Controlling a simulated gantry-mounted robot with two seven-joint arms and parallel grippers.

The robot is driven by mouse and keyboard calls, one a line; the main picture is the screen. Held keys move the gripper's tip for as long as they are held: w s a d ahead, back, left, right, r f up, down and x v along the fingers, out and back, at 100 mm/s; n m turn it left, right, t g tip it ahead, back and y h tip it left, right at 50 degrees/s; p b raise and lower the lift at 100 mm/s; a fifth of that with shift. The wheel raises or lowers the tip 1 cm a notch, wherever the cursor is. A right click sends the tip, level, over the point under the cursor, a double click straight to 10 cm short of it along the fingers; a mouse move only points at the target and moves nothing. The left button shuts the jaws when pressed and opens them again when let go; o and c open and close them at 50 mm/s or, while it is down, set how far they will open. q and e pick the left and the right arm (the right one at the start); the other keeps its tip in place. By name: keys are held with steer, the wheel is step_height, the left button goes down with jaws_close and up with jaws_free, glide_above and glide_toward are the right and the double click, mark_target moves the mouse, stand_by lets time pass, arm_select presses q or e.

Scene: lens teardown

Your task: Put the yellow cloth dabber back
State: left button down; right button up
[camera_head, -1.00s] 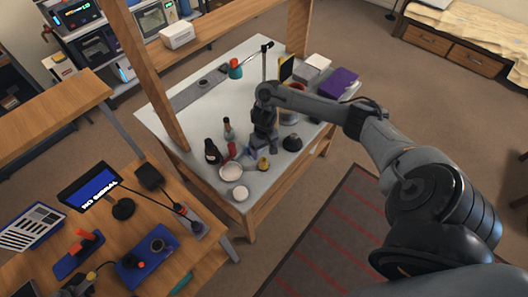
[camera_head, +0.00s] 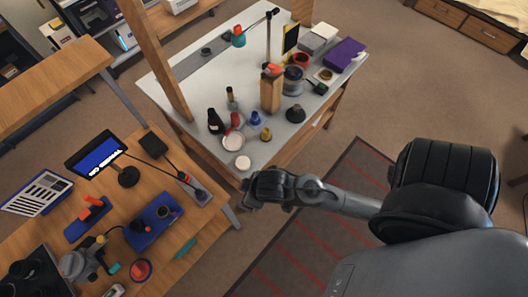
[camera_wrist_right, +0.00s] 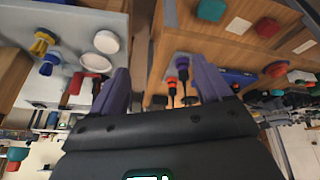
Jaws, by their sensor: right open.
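The yellow cloth dabber (camera_head: 266,135) appears to be the small yellow-topped piece standing near the front edge of the white table (camera_head: 205,88); it also shows at the upper left of the right wrist view (camera_wrist_right: 41,44). My right gripper (camera_head: 250,192) hangs just off the table's front corner, apart from the dabber. Its two purple fingers are spread and empty in the right wrist view (camera_wrist_right: 160,84).
A small blue piece (camera_head: 255,118), a white dish (camera_head: 232,141), a white lid (camera_head: 243,162) and a dark bottle (camera_head: 214,122) stand close to the dabber. A tall wooden block (camera_head: 270,94) stands behind. A wooden post (camera_head: 155,60) rises at the table's left.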

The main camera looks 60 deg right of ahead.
steer(key=shift+g, duration=0.5)
steer(key=s, duration=0.1)
steer(key=s+d+r, duration=0.1)
steer(key=s, duration=0.1)
steer(key=s+r, duration=0.1)
steer(key=shift+s+d, duration=0.15)
steer(key=shift+s, duration=0.15)
step_height(320, 180, up, 19)
steer(key=p, duration=1.9)
steer(key=shift+r, duration=0.15)
